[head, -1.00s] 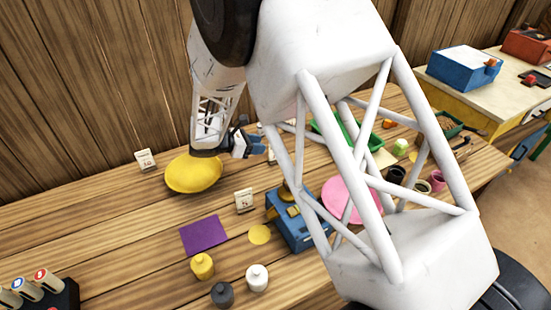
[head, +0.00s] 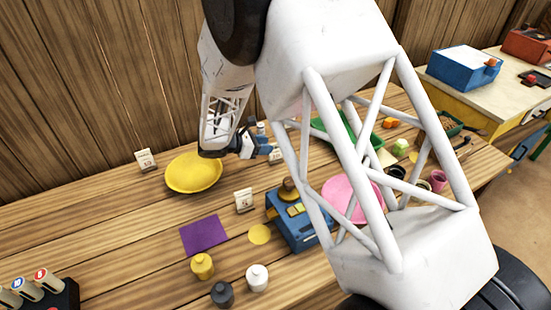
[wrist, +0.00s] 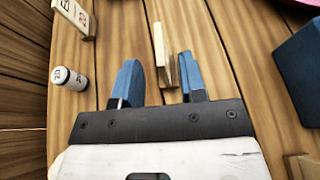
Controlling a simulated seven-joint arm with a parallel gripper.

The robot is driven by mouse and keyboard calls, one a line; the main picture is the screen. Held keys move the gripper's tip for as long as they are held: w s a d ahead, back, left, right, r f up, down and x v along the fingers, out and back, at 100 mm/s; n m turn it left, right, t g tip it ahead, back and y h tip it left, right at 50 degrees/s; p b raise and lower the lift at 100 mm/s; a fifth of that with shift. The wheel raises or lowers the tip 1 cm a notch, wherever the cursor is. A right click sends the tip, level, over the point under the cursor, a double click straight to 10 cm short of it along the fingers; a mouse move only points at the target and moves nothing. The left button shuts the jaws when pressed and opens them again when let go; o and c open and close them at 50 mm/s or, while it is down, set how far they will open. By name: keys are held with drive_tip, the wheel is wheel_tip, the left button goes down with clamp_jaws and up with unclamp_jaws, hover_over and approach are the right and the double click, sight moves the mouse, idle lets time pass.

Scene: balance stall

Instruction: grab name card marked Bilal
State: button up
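My gripper (head: 264,150) hangs low over the wooden table, behind the blue box and right of the yellow plate. In the wrist view its two blue fingers (wrist: 158,66) are open. A small standing card (wrist: 161,48) is seen almost edge-on there, its near end between the fingertips and close to the right finger; its writing cannot be read. A card (head: 275,157) also shows beside my gripper in the head view, partly hidden. I cannot make out the name Bilal on any.
In the wrist view, a white cylinder (wrist: 68,78) and another marked card (wrist: 72,17) are at left, and a blue block (wrist: 302,68) at right. The yellow plate (head: 194,173), blue box (head: 293,222), purple sheet (head: 203,235) and pink disc (head: 345,195) lie around the table.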

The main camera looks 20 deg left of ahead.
sight(277, 159)
drive_tip(key=shift+x, duration=2.6)
drive_tip(key=shift+d, duration=0.1)
clamp_jaws()
